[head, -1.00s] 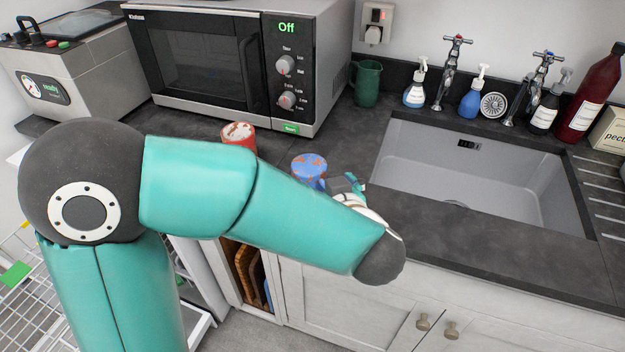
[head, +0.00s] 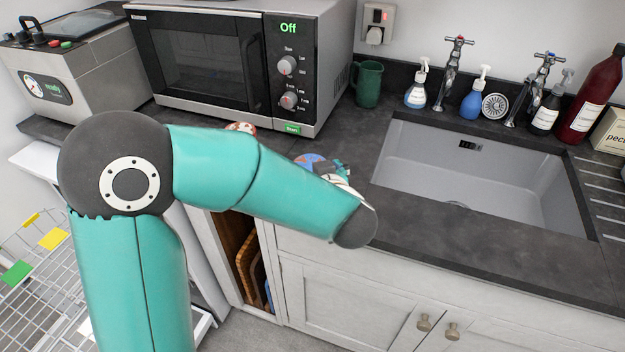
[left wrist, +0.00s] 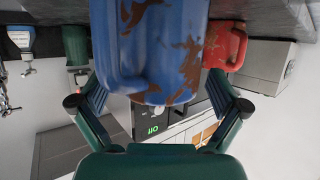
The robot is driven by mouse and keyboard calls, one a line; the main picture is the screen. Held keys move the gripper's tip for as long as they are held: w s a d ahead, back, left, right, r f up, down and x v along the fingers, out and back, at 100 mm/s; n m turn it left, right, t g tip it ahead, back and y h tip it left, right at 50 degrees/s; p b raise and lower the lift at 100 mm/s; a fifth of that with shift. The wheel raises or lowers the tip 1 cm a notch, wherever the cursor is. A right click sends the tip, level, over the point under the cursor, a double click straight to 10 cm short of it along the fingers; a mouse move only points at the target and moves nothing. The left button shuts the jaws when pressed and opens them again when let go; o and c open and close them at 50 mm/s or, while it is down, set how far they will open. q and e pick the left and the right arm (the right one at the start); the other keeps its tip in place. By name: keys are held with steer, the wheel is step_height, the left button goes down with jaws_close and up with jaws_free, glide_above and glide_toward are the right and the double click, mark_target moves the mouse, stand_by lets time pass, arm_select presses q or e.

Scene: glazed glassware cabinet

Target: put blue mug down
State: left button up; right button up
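The blue mug (head: 310,161), with rust-brown patches, stands on the dark counter in front of the microwave. In the head view my left arm hides its lower part. In the left wrist view, which is upside down, the mug (left wrist: 150,50) fills the middle, close in front of my left gripper (left wrist: 158,90). The two fingers are spread wide, one on each side of the mug's near end; light contact cannot be ruled out. In the head view my left gripper (head: 335,170) is partly visible beside the mug. My right gripper is not in view.
A red mug (head: 241,127) stands left of the blue one, mostly behind my arm. The microwave (head: 230,65) is behind and a green jug (head: 368,83) is at its right. The sink (head: 470,175) opens to the right. Bare counter (head: 430,220) runs along its front.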

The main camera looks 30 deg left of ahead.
arm_select(q)
steer(key=c, duration=1.4)
